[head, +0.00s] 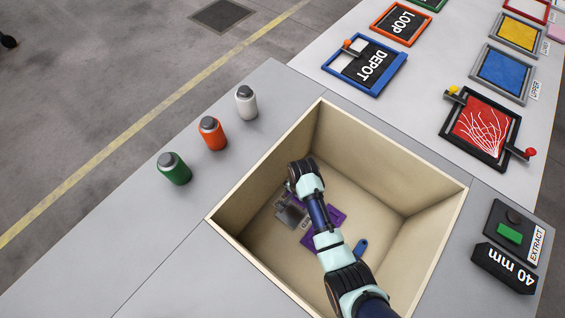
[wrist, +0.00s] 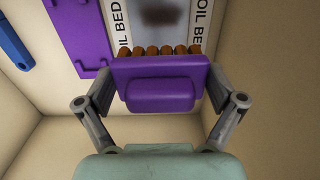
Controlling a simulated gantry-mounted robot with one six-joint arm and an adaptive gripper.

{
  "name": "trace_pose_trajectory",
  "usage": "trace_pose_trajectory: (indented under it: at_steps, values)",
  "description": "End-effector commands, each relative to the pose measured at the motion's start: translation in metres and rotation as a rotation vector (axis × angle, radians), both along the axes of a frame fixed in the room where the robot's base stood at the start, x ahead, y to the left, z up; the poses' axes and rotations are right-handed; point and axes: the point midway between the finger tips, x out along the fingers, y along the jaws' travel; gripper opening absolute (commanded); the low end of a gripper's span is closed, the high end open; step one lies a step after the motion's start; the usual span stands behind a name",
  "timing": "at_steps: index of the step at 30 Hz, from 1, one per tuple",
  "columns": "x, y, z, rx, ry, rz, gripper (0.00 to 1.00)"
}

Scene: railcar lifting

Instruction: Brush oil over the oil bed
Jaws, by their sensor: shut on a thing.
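My gripper (wrist: 158,90) is shut on a purple brush (wrist: 160,88), its fingers at the two ends of the purple body. The brush's row of brown bristles (wrist: 160,51) points toward the oil bed (wrist: 208,22). The oil bed is a grey panel with white strips lettered OIL BED and a dark patch in its middle. The bristles overlap the panel's near edge in the wrist view; I cannot tell if they touch it. In the head view my arm reaches into the wooden bin, and the oil bed (head: 289,214) is partly hidden by it.
The bin's wooden walls (head: 262,160) surround my gripper. A purple plate (wrist: 80,35) lies beside the oil bed, and a blue tool (wrist: 14,47) lies near it. Green, orange and white bottles (head: 212,134) stand outside the bin at left. Framed panels stand at right.

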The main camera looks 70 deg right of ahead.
Motion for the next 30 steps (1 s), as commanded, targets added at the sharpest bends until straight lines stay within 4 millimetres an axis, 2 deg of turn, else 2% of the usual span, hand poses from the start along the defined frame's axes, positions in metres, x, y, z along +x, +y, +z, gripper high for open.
trace_pose_trajectory:
  at_steps: [8,21,30]
  values:
    - [-0.002,-0.001,-0.007,-0.001,-0.001,-0.012,0.65]
    - [-0.002,-0.001,-0.06,0.0,-0.001,-0.01,0.65]
    - [-0.002,-0.001,-0.062,-0.001,-0.001,-0.009,0.65]
